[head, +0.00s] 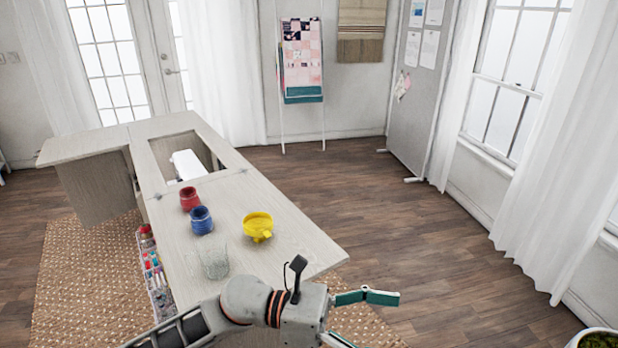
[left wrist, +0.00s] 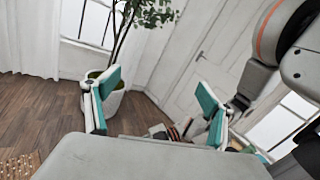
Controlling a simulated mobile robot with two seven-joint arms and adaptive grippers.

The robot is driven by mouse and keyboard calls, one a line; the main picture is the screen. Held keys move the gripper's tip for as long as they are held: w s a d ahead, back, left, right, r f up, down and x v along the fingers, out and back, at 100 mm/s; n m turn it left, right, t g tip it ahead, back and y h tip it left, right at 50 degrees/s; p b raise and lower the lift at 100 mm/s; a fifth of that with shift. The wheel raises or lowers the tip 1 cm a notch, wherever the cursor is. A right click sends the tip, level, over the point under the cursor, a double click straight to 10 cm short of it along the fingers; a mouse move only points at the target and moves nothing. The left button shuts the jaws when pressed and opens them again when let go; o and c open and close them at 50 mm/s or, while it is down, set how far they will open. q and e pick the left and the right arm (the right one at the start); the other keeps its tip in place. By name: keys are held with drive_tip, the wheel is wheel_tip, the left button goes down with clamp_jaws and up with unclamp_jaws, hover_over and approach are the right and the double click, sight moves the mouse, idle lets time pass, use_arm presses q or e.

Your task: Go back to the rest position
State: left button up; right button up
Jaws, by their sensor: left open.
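My left gripper (head: 368,319) is at the bottom of the head view, past the near right corner of the sewing cabinet (head: 283,238). Its teal-padded fingers are spread apart with nothing between them. In the left wrist view the open fingers of my left gripper (left wrist: 158,98) face a potted plant (left wrist: 106,98) and a white door (left wrist: 203,65) across the room. My right gripper is in neither view.
A rack of sewing supplies (head: 156,278) hangs at the cabinet's side.

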use_arm(q)
drive_tip(key=w+a+f+n+t+y, duration=0.1)
drive_tip(key=w+a+f+n+t, duration=0.2)
drive_tip(key=n+t, duration=0.5)
drive_tip(key=w+a+f+n+t+y, duration=0.15)
drive_tip(key=w+a+n+t, duration=0.35)
drive_tip(key=n, duration=0.7)
drive_tip(key=w+a+f+n+t+y, duration=0.2)
drive_tip(key=a+n+t, duration=0.35)
drive_tip(key=n, duration=0.55)
drive_tip(key=s+a+f+n+g+y, duration=0.2)
drive_tip(key=s+a+f+n+y, duration=0.3)
drive_tip(key=f, duration=0.8)
drive_tip(key=s+a+f+n+g+y, duration=0.2)
drive_tip(key=s+a+f+n+y, duration=0.3)
drive_tip(key=s+a+f+n, duration=0.4)
drive_tip(key=a+f+n, duration=0.4)
drive_tip(key=a, duration=0.1)
drive_tip(key=shift+a+y, duration=0.3)
drive_tip(key=shift+y, duration=0.05)
